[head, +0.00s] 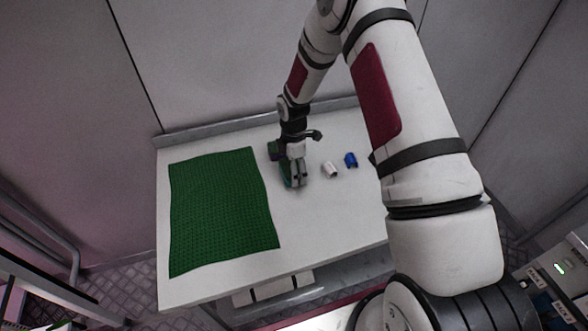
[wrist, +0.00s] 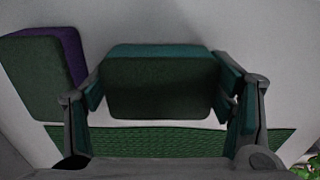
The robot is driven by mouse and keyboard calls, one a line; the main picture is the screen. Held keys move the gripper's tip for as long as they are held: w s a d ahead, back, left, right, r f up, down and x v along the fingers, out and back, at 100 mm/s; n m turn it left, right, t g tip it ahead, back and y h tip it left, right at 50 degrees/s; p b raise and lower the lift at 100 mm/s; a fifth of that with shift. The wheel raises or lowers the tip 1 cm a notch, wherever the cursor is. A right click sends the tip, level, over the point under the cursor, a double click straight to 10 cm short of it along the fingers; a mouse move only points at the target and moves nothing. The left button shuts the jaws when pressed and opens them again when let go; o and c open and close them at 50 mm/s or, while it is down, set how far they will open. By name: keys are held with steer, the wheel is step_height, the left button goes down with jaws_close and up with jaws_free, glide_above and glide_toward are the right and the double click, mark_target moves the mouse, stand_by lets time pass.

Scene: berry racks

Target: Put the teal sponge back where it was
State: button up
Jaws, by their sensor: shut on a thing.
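In the wrist view the teal sponge (wrist: 160,85), with a dark green face, sits between the two fingers of my gripper (wrist: 160,98). My gripper is shut on it. In the head view my gripper (head: 294,176) is low over the white table, just right of the green mat, and the sponge (head: 287,172) shows only in part there. I cannot tell whether the sponge touches the table. A purple sponge (wrist: 70,50) with a dark green face lies to the left in the wrist view; in the head view it (head: 274,151) is partly hidden behind my gripper.
A green textured mat (head: 220,210) covers the left of the white table (head: 330,225). A white object (head: 329,170) and a blue object (head: 351,160) lie right of my gripper. A raised rim (head: 220,130) runs along the table's back. The front middle of the table is clear.

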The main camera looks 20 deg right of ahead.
steer(key=shift+f, duration=0.3)
steer(key=shift+f, duration=0.1)
steer(key=o, duration=1.1)
